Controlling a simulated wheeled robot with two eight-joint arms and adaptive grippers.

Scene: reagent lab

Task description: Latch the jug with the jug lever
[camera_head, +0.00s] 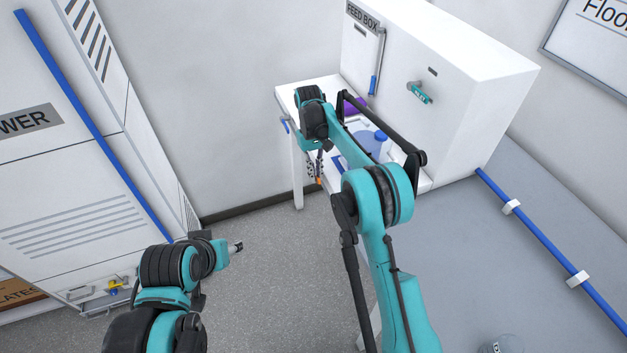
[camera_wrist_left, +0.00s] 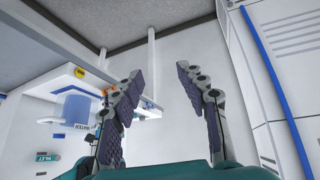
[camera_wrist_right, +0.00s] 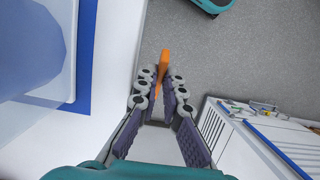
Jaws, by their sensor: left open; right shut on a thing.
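The jug, a translucent blue vessel (camera_head: 368,143), stands on the white side table, partly hidden by my right arm. Its blue wall fills the upper left of the right wrist view (camera_wrist_right: 35,50). In the left wrist view a blue vessel (camera_wrist_left: 72,108) shows above a WATER label. My right gripper (camera_wrist_right: 162,76) is shut on the orange jug lever (camera_wrist_right: 162,62), just off the table edge, beside the jug. The lever also shows as a small orange spot in the head view (camera_head: 318,181). My left gripper (camera_wrist_left: 152,74) is open and empty, away from the table.
A white cabinet marked FEED BOX (camera_head: 440,80) stands behind the table (camera_head: 296,92). A purple thing (camera_head: 355,104) sits near its foot. A tall white cabinet with a blue rail (camera_head: 80,120) is at the left. The grey floor (camera_head: 275,260) between is clear.

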